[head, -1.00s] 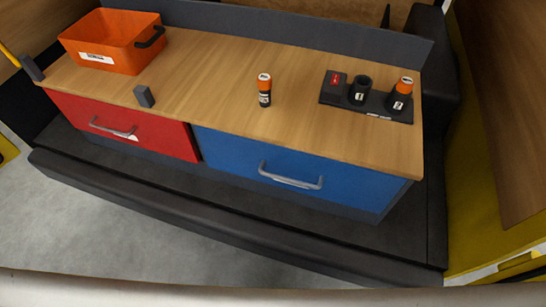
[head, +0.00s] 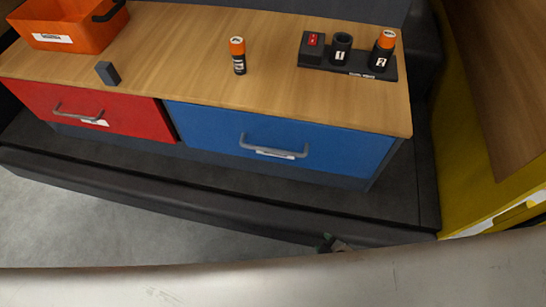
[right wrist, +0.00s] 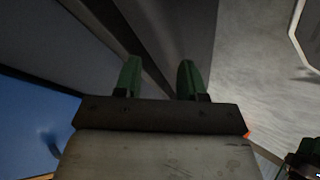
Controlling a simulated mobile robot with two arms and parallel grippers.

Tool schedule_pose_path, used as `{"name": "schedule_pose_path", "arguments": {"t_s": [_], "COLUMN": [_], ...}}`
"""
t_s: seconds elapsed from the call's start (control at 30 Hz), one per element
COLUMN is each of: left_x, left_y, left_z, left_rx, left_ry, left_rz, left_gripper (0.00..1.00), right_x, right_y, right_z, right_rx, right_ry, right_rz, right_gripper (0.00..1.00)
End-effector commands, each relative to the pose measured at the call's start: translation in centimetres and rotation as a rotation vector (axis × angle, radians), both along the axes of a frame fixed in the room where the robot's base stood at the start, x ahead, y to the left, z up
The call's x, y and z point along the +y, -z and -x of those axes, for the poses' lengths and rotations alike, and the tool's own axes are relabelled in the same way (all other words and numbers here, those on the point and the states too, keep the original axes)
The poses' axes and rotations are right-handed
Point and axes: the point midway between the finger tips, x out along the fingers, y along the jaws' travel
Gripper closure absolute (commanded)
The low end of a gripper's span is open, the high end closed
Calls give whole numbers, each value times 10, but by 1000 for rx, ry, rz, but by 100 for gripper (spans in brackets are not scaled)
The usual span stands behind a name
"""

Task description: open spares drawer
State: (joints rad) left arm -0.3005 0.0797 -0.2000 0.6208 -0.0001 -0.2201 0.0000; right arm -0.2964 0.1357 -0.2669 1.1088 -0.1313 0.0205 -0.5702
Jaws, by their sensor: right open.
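Two shut drawers sit side by side under the wooden top. The red drawer (head: 90,108) is at left with a grey bar handle (head: 78,112). The blue drawer (head: 280,140) is at right with a grey bar handle (head: 273,149). Each has a white label too small to read, so I cannot tell which is the spares drawer. My right gripper (head: 330,243) shows only its tip, low in the head view, in front of the blue drawer and apart from it. In the right wrist view its green fingers (right wrist: 158,78) are open and empty; blue drawer (right wrist: 30,115) shows at left.
On the wooden top (head: 180,60) are an orange bin (head: 75,30), a small grey block (head: 107,73), an orange-topped cylinder (head: 238,56) and a dark holder (head: 345,61) with another such cylinder (head: 384,48). A dark ledge (head: 150,190) runs below the drawers. Yellow panel (head: 465,150) stands at right.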

Motion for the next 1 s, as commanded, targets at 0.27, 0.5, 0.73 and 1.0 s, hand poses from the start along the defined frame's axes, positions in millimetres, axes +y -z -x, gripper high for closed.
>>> {"name": "schedule_pose_path", "arguments": {"t_s": [0.27, 0.5, 0.73, 1.0], "left_x": [0, 0, 0, 0], "left_y": [62, 73, 68, 62], "left_z": [0, 0, 0, 0], "left_rx": [0, 0, 0, 0], "left_ry": [0, 0, 0, 0], "left_rz": [0, 0, 0, 0], "left_gripper": [57, 57, 57, 57], "right_x": [69, 90, 103, 128], "right_y": [-150, -222, -232, -239], "right_z": [-104, -109, -131, -176], "right_rx": [-817, -1117, -1134, -1132], "right_ry": [-447, -521, -524, -522], "right_rz": [369, 548, 560, 558], "right_gripper": [60, 60, 60, 60]}}
